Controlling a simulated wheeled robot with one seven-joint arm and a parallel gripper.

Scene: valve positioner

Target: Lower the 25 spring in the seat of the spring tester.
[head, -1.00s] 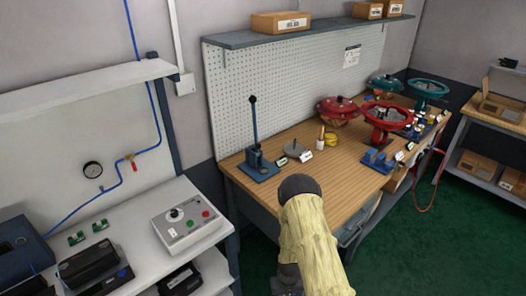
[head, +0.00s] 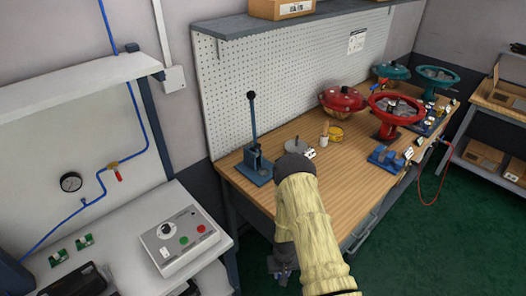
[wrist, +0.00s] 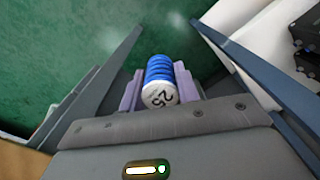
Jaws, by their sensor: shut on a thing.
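The 25 spring (wrist: 160,78) is in the wrist view, a blue coil with a white end marked 25. My gripper (wrist: 158,90) is shut on it, with a pale purple jaw pad on each side. Green floor shows beyond the spring. In the head view my gripper (head: 284,268) is low in front of the bench, mostly behind my arm, and the spring cannot be made out there. The spring tester (head: 254,160) is a blue stand with an upright black-knobbed lever at the left end of the wooden bench. Its seat is too small to see clearly.
The wooden bench (head: 300,190) holds a grey disc (head: 296,145), a yellow tin (head: 335,133), a blue block (head: 386,158) and red and teal handwheel valves. A grey control box (head: 180,238) stands on the left shelf. Green floor lies in front of the bench.

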